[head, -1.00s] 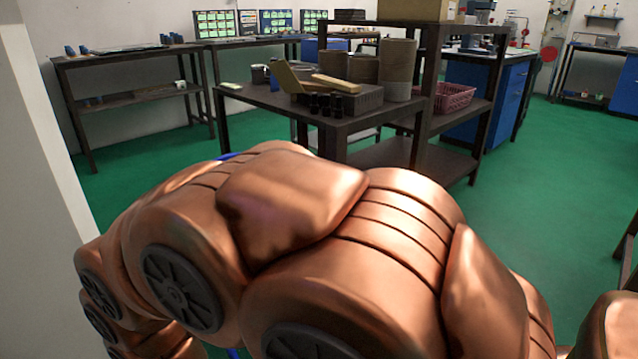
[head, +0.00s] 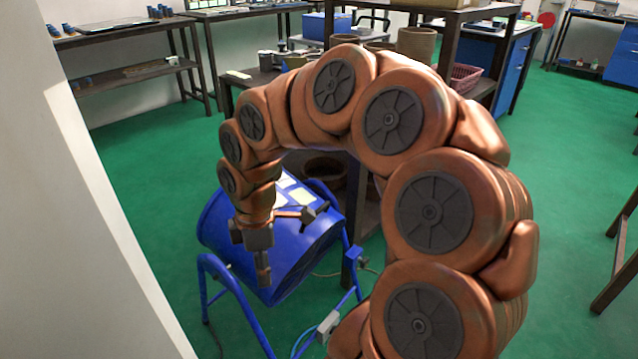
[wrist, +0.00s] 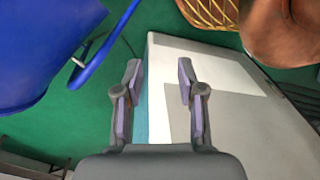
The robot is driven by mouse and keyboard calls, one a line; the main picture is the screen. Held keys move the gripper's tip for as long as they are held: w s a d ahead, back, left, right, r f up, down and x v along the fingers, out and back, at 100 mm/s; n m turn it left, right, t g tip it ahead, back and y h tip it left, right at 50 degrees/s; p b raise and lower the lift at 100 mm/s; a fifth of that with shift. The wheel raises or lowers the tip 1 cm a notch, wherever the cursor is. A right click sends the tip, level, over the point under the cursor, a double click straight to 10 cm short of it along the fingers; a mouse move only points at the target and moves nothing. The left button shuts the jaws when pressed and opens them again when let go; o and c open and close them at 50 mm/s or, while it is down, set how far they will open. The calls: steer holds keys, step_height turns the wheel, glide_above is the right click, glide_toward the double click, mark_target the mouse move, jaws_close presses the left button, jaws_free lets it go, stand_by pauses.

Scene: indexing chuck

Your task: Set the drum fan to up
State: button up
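The drum fan is a blue drum (head: 285,245) on a tubular blue stand (head: 232,300), standing on the green floor in the head view. The drum sits tilted, with pale labels (head: 300,195) on its upper side. My gripper (head: 264,283) hangs in front of the drum in the head view and hides part of it; contact cannot be told there. In the wrist view my gripper (wrist: 160,75) is open and empty, fingers apart. The blue drum (wrist: 40,45) shows at the upper left there, to the side of the fingers, with a stand tube (wrist: 105,50) beside it.
A white wall (head: 95,220) stands close on the left. A dark table (head: 235,80) and shelf rack (head: 450,50) with containers stand behind the fan. A cable (head: 300,340) lies by the stand.

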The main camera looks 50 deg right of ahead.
steer(key=w+d+r+n+t+p, duration=0.1)
steer(key=w+d+r+n+p, duration=0.15)
steer(key=d, duration=0.35)
steer(key=w+d+r+n+p, duration=0.2)
steer(key=w+d+r+p, duration=0.1)
steer(key=d, duration=0.3)
steer(key=n+t+p, duration=0.1)
steer(key=n+p, duration=0.2)
steer(key=p, duration=0.2)
glide_toward(319, 209)
steer(key=shift+w+a+f, duration=0.1)
steer(key=shift+w+f, duration=0.1)
steer(key=shift+f, duration=1.2)
steer(key=shift+w+a+f, duration=0.1)
steer(key=shift+w+f, duration=0.1)
steer(key=shift+f, duration=1.15)
steer(key=shift+w+a+f, duration=0.1)
steer(key=shift+w+f, duration=0.1)
steer(key=shift+f, duration=1.2)
steer(key=shift+c, duration=0.2)
jaws_close()
